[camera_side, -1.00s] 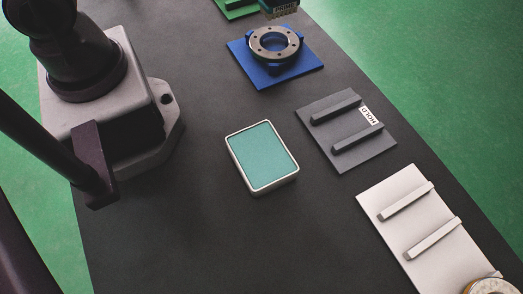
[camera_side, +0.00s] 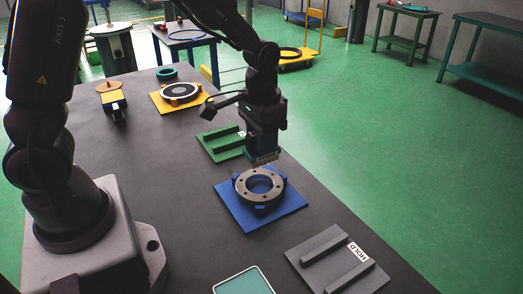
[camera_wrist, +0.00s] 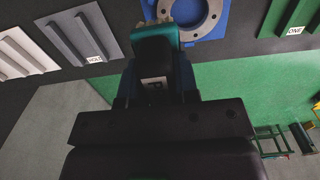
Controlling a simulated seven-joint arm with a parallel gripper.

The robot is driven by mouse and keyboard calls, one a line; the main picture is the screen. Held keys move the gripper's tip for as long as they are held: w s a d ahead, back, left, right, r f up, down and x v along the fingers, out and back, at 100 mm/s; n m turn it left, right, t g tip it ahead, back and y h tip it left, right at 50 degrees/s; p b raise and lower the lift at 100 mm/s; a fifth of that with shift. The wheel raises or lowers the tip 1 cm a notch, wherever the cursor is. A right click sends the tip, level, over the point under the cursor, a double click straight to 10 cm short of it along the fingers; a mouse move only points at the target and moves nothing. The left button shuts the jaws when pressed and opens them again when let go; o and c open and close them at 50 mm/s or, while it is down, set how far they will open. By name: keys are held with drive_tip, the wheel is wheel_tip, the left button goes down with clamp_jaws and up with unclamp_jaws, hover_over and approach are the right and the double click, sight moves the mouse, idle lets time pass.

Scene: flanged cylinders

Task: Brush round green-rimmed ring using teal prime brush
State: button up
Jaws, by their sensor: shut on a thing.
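My gripper (camera_side: 264,136) is shut on a teal brush (camera_wrist: 165,36) marked "P". The brush's pale bristles (camera_side: 265,158) point down at the back edge of a grey metal flange ring (camera_side: 243,186) with bolt holes. I cannot tell whether the bristles touch it. The ring lies on a blue fixture plate (camera_side: 285,211), and part of it shows at the top of the wrist view (camera_wrist: 211,22). No green rim shows on this ring. A small teal-green ring (camera_side: 167,73) lies farther back on the table.
A green plate (camera_side: 222,146) with bars lies behind the blue plate; a grey "HOLD" plate (camera_side: 335,264) lies in front. A teal-topped tray (camera_side: 243,284) is at the front edge. A yellow plate (camera_side: 160,104) holds a dark ring (camera_side: 180,91).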

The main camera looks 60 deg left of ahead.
drive_tip(key=s+d+f+m, duration=0.3)
drive_tip(key=s+d+m, duration=0.4)
drive_tip(key=d, duration=0.3)
drive_tip(key=s+d+f+m, duration=0.2)
drive_tip(key=s+d+m, duration=0.55)
drive_tip(key=d, duration=0.25)
drive_tip(key=shift+w+f+m, duration=0.1)
drive_tip(key=shift+f+m, duration=0.8)
drive_tip(key=shift+f, duration=0.8)
drive_tip(key=shift+w+f+m, duration=0.1)
drive_tip(key=shift+f+m, duration=0.75)
drive_tip(key=shift+f, duration=0.8)
drive_tip(key=shift+f, duration=0.5)
drive_tip(key=shift+r, duration=0.1)
wheel_tip(320, 180, up, 7)
